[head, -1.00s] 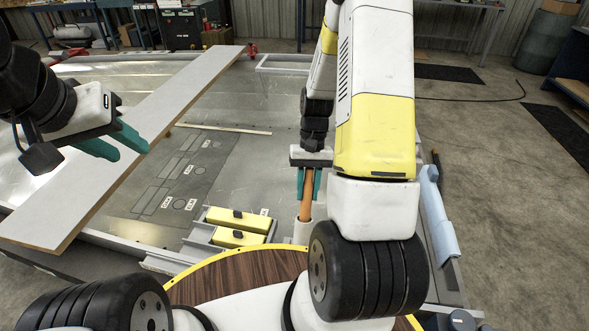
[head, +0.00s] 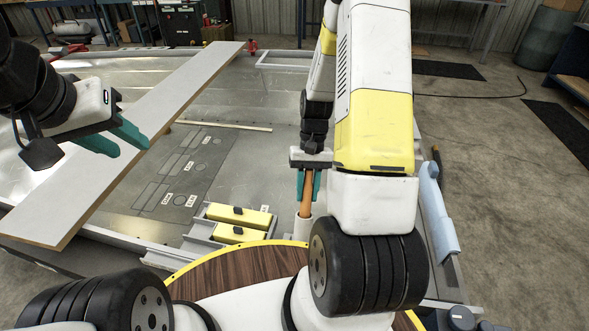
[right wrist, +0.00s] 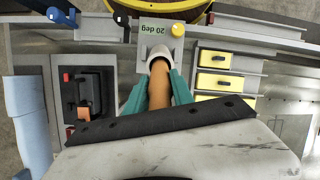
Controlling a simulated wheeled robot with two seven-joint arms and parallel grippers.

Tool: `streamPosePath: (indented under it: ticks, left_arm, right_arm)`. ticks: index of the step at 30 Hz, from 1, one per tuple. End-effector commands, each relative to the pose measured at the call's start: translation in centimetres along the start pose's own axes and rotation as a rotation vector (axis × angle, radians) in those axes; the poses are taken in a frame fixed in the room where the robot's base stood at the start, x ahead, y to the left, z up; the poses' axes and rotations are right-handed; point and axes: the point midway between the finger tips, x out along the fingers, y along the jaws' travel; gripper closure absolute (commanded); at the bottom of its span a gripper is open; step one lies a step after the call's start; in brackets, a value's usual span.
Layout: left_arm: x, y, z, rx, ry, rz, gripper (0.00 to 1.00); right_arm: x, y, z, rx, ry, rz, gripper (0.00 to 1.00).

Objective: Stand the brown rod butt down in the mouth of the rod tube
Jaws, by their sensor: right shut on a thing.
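My right gripper (head: 308,190) is shut on the brown rod (head: 306,202), holding it nearly upright. The rod's lower end meets the mouth of the white rod tube (head: 303,231). In the right wrist view, the brown rod (right wrist: 159,88) runs between the teal fingers of the right gripper (right wrist: 160,82) to the pale rim of the tube (right wrist: 164,54). The rod's end is hidden at the mouth, so its depth inside cannot be told. My left gripper (head: 131,149) is open and empty above the long board at the left.
Two yellow boxes (head: 238,217) sit left of the tube. A long pale board (head: 150,125) lies across the left side. A light-blue part (head: 436,210) is at the right edge. A "20 deg" plate (right wrist: 150,30) is beside the tube. The grey panel (head: 235,90) is mostly bare.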

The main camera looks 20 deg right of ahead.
Motion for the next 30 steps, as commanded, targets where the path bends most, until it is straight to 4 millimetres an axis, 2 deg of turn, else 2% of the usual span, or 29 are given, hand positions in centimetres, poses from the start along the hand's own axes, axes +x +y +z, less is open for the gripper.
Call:
streamPosePath:
  ticks: [27, 28, 30]
  left_arm:
    - [0.00, 0.00, 0.00, 0.000, 0.000, 0.000, 0.64]
    - [0.00, 0.00, 0.00, 0.000, 0.000, 0.000, 0.64]
    - [0.00, 0.00, 0.00, 0.000, 0.000, 0.000, 0.64]
  right_arm:
    - [0.91, 0.00, 0.03, 0.000, 0.000, 0.000, 1.00]
    - [0.91, 0.00, 0.03, 0.000, 0.000, 0.000, 0.70]
    - [0.90, 0.00, 0.03, 0.000, 0.000, 0.000, 0.56]
